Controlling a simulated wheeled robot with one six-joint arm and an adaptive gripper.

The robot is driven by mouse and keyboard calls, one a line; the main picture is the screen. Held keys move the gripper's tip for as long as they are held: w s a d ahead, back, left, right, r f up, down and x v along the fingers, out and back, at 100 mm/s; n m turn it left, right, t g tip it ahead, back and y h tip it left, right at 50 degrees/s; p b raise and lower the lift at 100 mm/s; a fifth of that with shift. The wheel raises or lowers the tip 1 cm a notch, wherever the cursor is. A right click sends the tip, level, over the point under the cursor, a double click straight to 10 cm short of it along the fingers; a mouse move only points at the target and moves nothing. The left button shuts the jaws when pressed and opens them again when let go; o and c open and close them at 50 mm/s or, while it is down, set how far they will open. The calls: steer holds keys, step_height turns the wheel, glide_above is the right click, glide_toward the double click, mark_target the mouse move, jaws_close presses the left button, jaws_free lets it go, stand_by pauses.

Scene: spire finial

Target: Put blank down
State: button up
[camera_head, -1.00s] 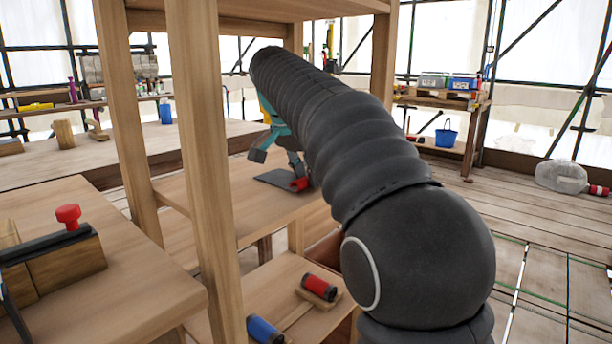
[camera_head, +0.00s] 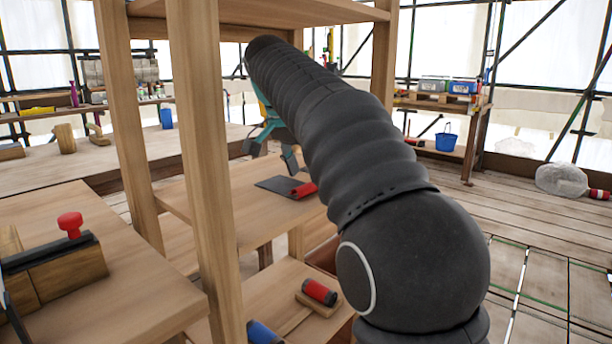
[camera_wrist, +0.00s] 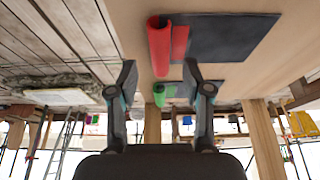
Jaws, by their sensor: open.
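A dark flat sheet (camera_head: 277,184) with a red roll (camera_head: 304,190) at one edge lies on the middle wooden shelf; I take it for the blank. In the wrist view the dark sheet (camera_wrist: 228,38) and the red roll (camera_wrist: 159,46) lie flat on the wood, apart from my fingers. My gripper (camera_head: 271,150) is above the sheet in the head view, partly hidden by my arm. In the wrist view my gripper (camera_wrist: 160,82) has its two fingers wide apart with nothing between them.
Wooden posts (camera_head: 205,150) frame the shelf on the left. A lower shelf holds a red roll (camera_head: 319,292) and a blue roll (camera_head: 262,333). A bench at left holds a red-knobbed block (camera_head: 70,224). A green roll (camera_wrist: 160,92) shows beyond in the wrist view.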

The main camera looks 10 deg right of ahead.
steer(key=shift+p+v, duration=0.45)
steer(key=shift+v, duration=1.75)
steer(key=s+d+f+n+t+y, duration=0.2)
steer(key=s+f+n, duration=0.8)
steer(key=s+f, duration=1.5)
steer(key=s+t+y, duration=0.1)
steer(key=s, duration=0.2)
steer(key=shift+s+f+n+y, duration=0.3)
steer(key=shift+s+f+n, duration=0.1)
steer(key=shift+d, duration=0.1)
steer(key=shift+c, duration=0.8)
